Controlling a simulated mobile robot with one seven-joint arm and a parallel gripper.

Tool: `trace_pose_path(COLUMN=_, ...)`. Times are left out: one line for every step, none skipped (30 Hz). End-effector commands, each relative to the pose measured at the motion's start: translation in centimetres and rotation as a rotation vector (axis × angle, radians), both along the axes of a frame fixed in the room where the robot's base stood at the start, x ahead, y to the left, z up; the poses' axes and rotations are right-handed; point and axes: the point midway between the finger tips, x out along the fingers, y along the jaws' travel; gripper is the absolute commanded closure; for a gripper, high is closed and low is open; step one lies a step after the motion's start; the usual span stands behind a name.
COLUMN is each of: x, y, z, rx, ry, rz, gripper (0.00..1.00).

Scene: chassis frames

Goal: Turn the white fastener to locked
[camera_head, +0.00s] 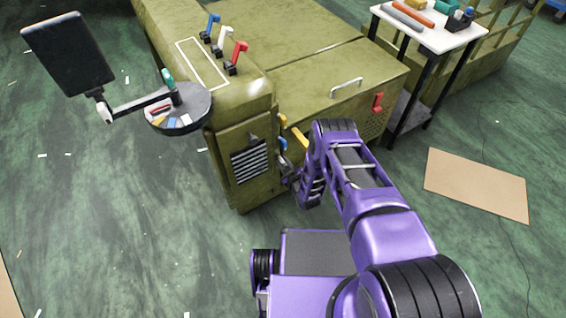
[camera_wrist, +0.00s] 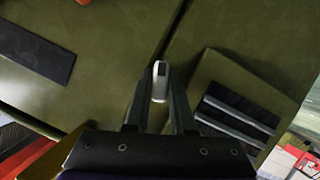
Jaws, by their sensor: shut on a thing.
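The white fastener (camera_wrist: 159,88) shows in the wrist view as a small upright white tab with a dark slot near its top. It sits beside a dark seam in the olive chassis panel. My gripper (camera_wrist: 160,98) has a dark finger on either side of it and is shut on it. In the head view my gripper (camera_head: 289,179) is low at the near corner of the olive chassis (camera_head: 335,95). The fastener cannot be made out there. Whether it stands at locked cannot be read.
A yellow handle (camera_head: 300,138) and a blue fastener (camera_head: 283,144) are close above my gripper. A louvred vent (camera_head: 251,161) is to its left. A round tray (camera_head: 180,112) with a screen arm juts out left. A white-topped cart (camera_head: 430,30) stands right; cardboard (camera_head: 477,184) lies on the floor.

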Motion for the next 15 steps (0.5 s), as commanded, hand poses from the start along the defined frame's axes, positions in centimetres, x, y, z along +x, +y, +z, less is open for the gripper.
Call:
trace_pose_path(x=0.01, y=0.01, z=0.01, rx=0.000, ry=0.000, rz=0.000, gripper=1.00)
trace_pose_path(x=0.01, y=0.01, z=0.01, rx=0.000, ry=0.000, rz=0.000, gripper=1.00)
trace_pose_path(x=0.01, y=0.01, z=0.01, rx=0.000, ry=0.000, rz=0.000, gripper=1.00)
trace_pose_path(x=0.02, y=0.02, z=0.01, rx=0.000, ry=0.000, rz=0.000, gripper=1.00)
trace_pose_path(x=0.02, y=0.02, z=0.02, rx=0.000, ry=0.000, rz=0.000, gripper=1.00)
trace_pose_path(x=0.03, y=0.02, z=0.02, rx=0.002, ry=0.001, rz=0.000, gripper=1.00)
trace_pose_path(x=0.04, y=-0.01, z=0.03, rx=0.006, ry=0.004, rz=0.000, gripper=1.00)
trace_pose_path(x=0.06, y=-0.03, z=0.03, rx=0.013, ry=0.009, rz=0.000, gripper=1.00)
trace_pose_path(x=0.10, y=-0.07, z=0.04, rx=0.031, ry=0.020, rz=-0.002, gripper=1.00)
trace_pose_path(x=0.11, y=-0.08, z=0.06, rx=0.048, ry=0.031, rz=0.000, gripper=1.00)
trace_pose_path(x=0.13, y=-0.10, z=0.06, rx=0.068, ry=0.045, rz=-0.001, gripper=1.00)
trace_pose_path(x=0.17, y=-0.15, z=0.10, rx=0.100, ry=0.066, rz=-0.001, gripper=1.00)
trace_pose_path(x=0.20, y=-0.21, z=0.10, rx=0.125, ry=0.082, rz=-0.002, gripper=1.00)
trace_pose_path(x=0.21, y=-0.21, z=0.09, rx=0.151, ry=0.100, rz=-0.002, gripper=1.00)
trace_pose_path(x=0.21, y=-0.22, z=0.09, rx=0.185, ry=0.122, rz=-0.002, gripper=1.00)
